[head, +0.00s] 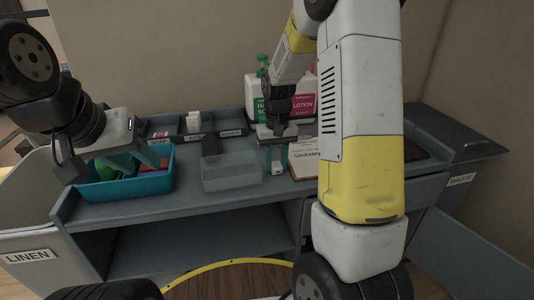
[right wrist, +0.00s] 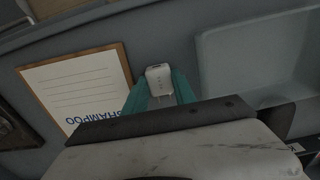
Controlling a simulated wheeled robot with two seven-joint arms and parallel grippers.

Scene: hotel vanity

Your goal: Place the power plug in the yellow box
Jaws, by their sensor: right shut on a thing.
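The power plug (right wrist: 159,78) is a small white block. It sits between the teal fingertips of my right gripper (right wrist: 160,92), which is shut on it. In the head view my right gripper (head: 277,158) points down over the counter, between the clear bin and the shampoo card; the plug is hard to make out there. My left gripper (head: 140,158) is over the teal basket at the left; a teal finger shows, but its opening is unclear. I see no yellow box in either view.
The teal basket (head: 124,188) holds red, green and blue items. A clear bin (head: 232,178) stands beside it and a shampoo card (head: 304,170) lies to the right. Soap and lotion bottles (head: 262,97) stand behind. My right arm hides the counter's right part.

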